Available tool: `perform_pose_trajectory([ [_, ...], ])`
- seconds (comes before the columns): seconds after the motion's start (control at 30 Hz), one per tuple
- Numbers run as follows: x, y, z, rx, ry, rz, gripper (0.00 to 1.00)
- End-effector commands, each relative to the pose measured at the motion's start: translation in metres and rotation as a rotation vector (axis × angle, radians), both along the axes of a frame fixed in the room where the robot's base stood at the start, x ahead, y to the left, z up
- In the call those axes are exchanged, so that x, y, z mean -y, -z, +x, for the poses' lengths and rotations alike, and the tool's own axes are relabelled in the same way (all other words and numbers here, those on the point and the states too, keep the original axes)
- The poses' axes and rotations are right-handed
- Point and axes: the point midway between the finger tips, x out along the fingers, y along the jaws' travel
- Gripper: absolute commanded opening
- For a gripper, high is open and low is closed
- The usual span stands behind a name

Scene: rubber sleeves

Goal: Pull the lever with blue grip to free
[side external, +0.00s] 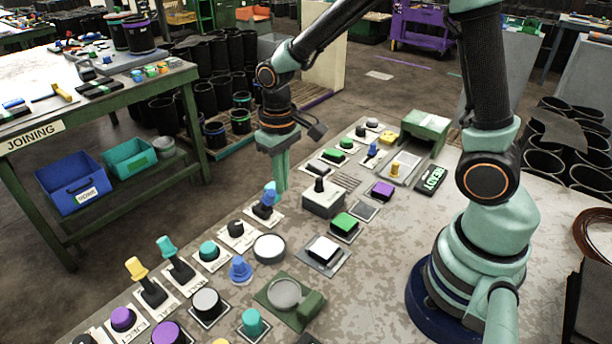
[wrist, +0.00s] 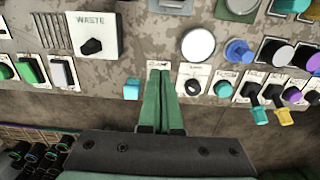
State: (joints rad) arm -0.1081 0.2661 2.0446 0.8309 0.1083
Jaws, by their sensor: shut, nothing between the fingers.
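The lever with blue grip (side external: 269,193) stands on a small panel plate near the table's edge in the side view. In the wrist view its blue grip (wrist: 132,89) shows just left of my fingers, and the rest of the lever is hidden. My gripper (side external: 281,189) points down right beside the grip. In the wrist view my gripper (wrist: 165,75) has its two green fingers together with nothing between them. I cannot tell whether they touch the grip. The word "free" cannot be read on the plate.
A teal-grip lever (side external: 173,256) and a yellow-grip lever (side external: 143,278) stand along the same edge. A black knob (side external: 236,229), a white round button (side external: 269,248) and a blue cone-shaped knob (side external: 240,269) are nearby. A box with a black switch (side external: 322,202) stands to the right.

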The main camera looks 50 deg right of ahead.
Motion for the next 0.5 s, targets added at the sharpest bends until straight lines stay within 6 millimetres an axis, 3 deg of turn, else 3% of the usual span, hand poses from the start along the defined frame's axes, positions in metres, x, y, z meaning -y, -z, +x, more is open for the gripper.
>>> perform_pose_trajectory([
  [0.5, 0.0, 0.017, 0.0, -0.002, 0.0, 0.0, 0.0],
])
